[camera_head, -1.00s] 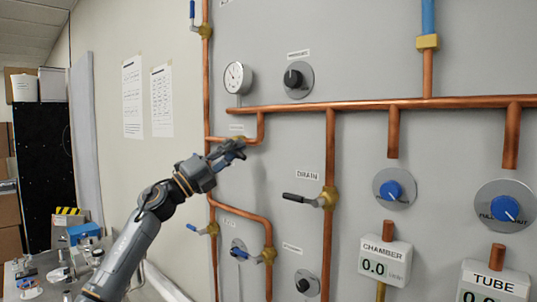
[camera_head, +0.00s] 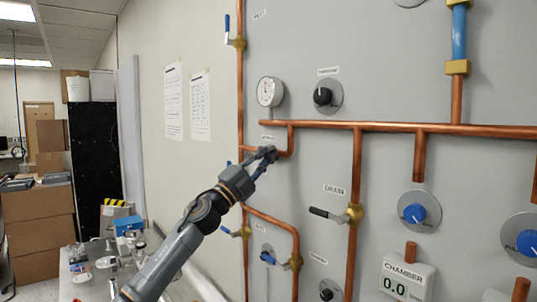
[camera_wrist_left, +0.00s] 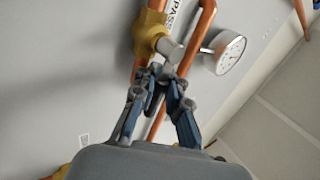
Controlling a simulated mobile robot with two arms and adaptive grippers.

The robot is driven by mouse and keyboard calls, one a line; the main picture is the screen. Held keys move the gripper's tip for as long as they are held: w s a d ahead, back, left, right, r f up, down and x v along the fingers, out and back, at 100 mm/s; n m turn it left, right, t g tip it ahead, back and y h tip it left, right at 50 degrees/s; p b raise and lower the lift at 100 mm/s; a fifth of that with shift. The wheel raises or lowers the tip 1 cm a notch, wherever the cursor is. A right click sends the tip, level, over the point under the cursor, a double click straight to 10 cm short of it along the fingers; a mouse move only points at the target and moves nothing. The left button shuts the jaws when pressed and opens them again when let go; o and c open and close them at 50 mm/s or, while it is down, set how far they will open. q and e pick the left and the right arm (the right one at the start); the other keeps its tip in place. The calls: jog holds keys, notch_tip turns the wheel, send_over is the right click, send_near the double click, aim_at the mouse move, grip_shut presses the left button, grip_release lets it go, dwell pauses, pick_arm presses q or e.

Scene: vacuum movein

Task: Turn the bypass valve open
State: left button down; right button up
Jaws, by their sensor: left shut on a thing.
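The bypass valve shows in the left wrist view as a brass body (camera_wrist_left: 150,28) on a copper pipe, with a silver stem and hub (camera_wrist_left: 171,50) toward my fingers. A partly cut-off label reading "PASS" is beside it. My left gripper (camera_wrist_left: 165,78) is shut at this hub, its blue-grey fingers on the valve's handle, which they mostly hide. In the head view my left gripper (camera_head: 266,156) is at the small pipe loop below the round gauge and covers the valve. The handle's angle cannot be told. My right gripper is not in view.
A round gauge (camera_head: 270,91) and copper pipes (camera_head: 400,128) are close to my left gripper. Blue-levered valves (camera_head: 237,233) are below. A cluttered bench (camera_head: 85,275) stands at lower left.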

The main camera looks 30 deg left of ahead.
pick_arm(q)
jog(key=shift+w+d+f, duration=0.1)
jog(key=shift+f, duration=0.25)
jog(key=c, duration=1.6)
grip_release()
jog(key=shift+o, duration=1.1)
jog(key=shift+a+r, duration=0.1)
jog(key=shift+a, duration=0.1)
jog(key=shift+s+r, duration=0.1)
jog(key=shift+s, duration=0.1)
jog(key=shift+s+f, duration=0.25)
jog(key=v, duration=1.1)
jog(key=shift+s+a, duration=0.2)
jog(key=shift+a, duration=0.05)
jog(key=shift+c, duration=0.2)
